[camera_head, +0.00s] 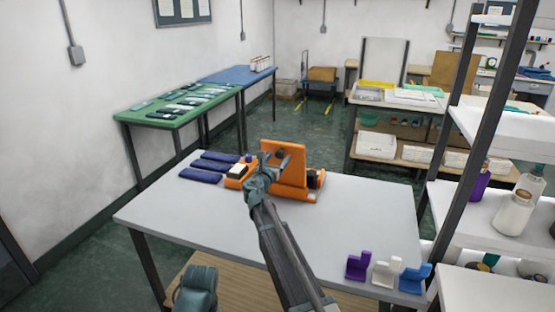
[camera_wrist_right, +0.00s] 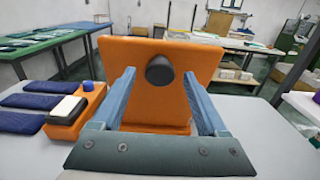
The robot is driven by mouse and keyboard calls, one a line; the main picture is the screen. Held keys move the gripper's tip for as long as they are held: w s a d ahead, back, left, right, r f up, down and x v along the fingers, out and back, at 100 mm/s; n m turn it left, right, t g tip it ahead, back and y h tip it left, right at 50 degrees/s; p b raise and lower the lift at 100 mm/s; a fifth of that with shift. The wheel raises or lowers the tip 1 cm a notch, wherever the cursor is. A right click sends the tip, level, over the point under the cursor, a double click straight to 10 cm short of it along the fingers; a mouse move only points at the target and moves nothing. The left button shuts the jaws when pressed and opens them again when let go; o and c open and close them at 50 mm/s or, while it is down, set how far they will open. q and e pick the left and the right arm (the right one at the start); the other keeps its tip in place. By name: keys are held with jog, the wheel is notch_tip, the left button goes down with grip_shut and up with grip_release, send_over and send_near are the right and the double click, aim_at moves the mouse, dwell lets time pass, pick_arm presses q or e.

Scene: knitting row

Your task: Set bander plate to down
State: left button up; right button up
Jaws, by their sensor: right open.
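The orange bander plate (camera_head: 294,165) stands raised, leaning back, on its orange base at the back of the white table. It also fills the middle of the right wrist view (camera_wrist_right: 150,102). A dark round knob (camera_wrist_right: 160,71) sticks out of its upper face. My right gripper (camera_head: 271,160) is in front of the plate. Its two fingers are apart, one on each side of the knob in the right wrist view, with nothing held; contact cannot be told. A teal-grey part of my left arm (camera_head: 196,290) shows at the bottom edge, its jaws not readable.
Left of the plate are a block with a white-topped pad (camera_head: 237,171) and several navy folded pieces (camera_head: 206,167). Purple, white and blue holders (camera_head: 387,271) stand at the table's front right. A shelf rack (camera_head: 490,205) is at right. The table's left front is clear.

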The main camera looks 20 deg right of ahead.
jog(key=shift+w+d, duration=0.1)
grip_shut()
dwell(0.4)
dwell(1.1)
